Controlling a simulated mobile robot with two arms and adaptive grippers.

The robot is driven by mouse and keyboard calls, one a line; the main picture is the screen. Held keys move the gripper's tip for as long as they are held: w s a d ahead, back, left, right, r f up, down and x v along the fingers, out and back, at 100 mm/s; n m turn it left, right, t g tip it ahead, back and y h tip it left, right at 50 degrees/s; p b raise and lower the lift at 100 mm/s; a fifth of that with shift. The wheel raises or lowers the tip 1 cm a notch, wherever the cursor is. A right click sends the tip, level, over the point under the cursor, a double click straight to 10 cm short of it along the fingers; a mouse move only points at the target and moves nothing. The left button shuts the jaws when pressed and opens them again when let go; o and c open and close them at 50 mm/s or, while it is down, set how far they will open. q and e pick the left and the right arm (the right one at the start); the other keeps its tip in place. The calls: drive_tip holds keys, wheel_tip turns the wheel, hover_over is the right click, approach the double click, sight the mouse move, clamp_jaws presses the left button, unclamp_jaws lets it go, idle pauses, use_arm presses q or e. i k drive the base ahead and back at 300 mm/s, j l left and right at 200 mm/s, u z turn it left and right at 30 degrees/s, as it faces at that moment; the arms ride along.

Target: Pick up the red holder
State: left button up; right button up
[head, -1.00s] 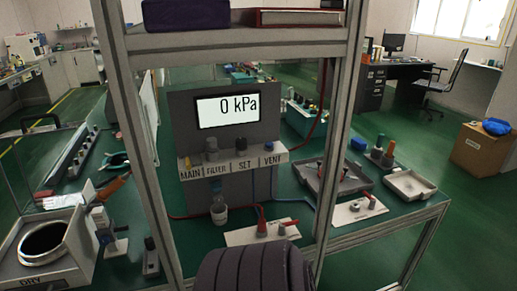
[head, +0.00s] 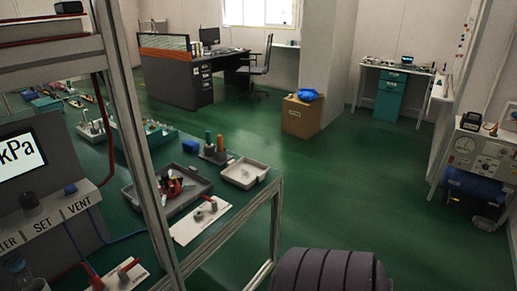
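Small red-handled pieces (head: 127,268) sit on a white plate at the bottom left of the head view, on the green bench top, partly cut off by the picture edge. A red and dark item (head: 174,187) lies in a grey tray (head: 205,186) behind the frame post. Two small grey pieces with a red tip (head: 206,211) stand on another white plate (head: 186,232). I cannot tell which of these red things is the red holder. Neither of my grippers is in view.
A metal frame post (head: 142,150) stands in front of the bench. A panel with a screen (head: 20,157) is at the left. Open green floor (head: 350,200) lies to the right; a cardboard box (head: 301,117) stands beyond.

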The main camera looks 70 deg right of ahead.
sight(166, 195)
drive_tip(key=z, duration=1.45)
